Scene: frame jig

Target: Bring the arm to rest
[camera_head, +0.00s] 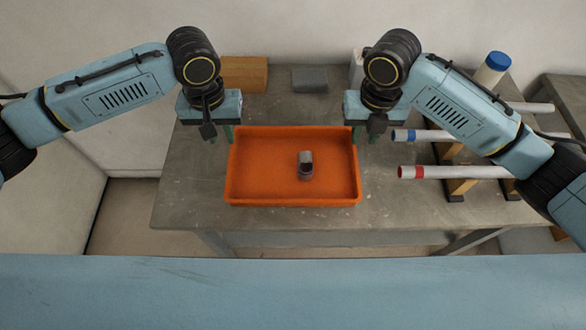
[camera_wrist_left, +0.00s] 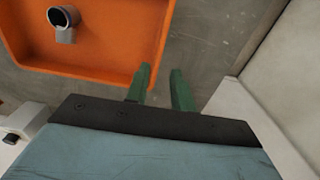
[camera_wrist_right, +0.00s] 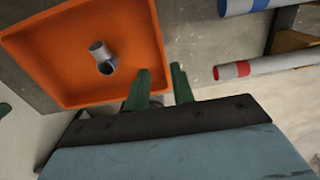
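My left gripper (camera_head: 224,133) is at the left rim of the orange tray (camera_head: 243,197). Its two green fingers stand apart with nothing between them in the left wrist view (camera_wrist_left: 161,82). My right gripper (camera_head: 364,133) is at the tray's right rim. Its green fingers are also apart and empty in the right wrist view (camera_wrist_right: 160,80). A grey pipe fitting (camera_head: 306,172) lies in the tray, away from both grippers. It also shows in the left wrist view (camera_wrist_left: 65,35) and the right wrist view (camera_wrist_right: 100,50).
White pipes with a blue band (camera_head: 430,135) and a red band (camera_head: 450,172) rest on wooden supports at right. A wooden block (camera_head: 244,74), a grey block (camera_head: 310,79) and a blue-capped container (camera_head: 491,71) stand at the back. The table's (camera_head: 182,195) front-left is bare.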

